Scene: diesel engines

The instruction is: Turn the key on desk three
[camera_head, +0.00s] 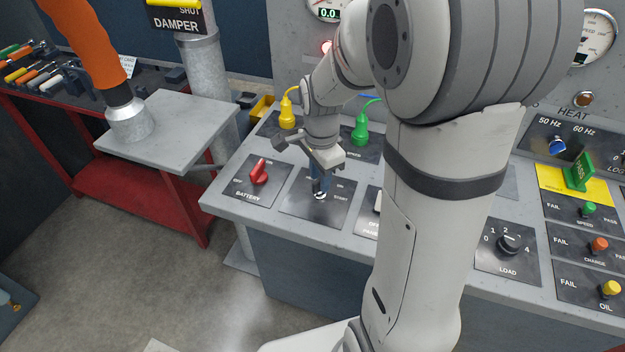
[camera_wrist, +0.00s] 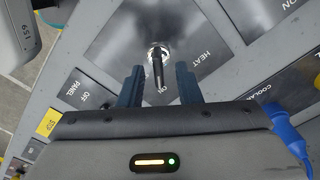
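The key (camera_wrist: 157,72) is a dark, narrow bar in a round silver lock on a dark plate (camera_wrist: 118,30) marked HEAT and ON in the wrist view. In the head view, its plate (camera_head: 300,205), with ON and START lettering, lies on the grey desk beside the battery plate. The silver lock shows just below my fingertips. My gripper (camera_wrist: 160,80) points down at the lock, with its two dark blue fingers apart, one on each side of the key's lower end, and gaps show on both sides. My gripper (camera_head: 320,185) partly hides the key in the head view. No desk number is readable.
The red battery switch (camera_head: 259,172) is close to the left. Yellow (camera_head: 287,118) and green (camera_head: 360,130) cabled plugs stand behind. A grey stand (camera_head: 180,125) is at left. My arm hides the desk's middle.

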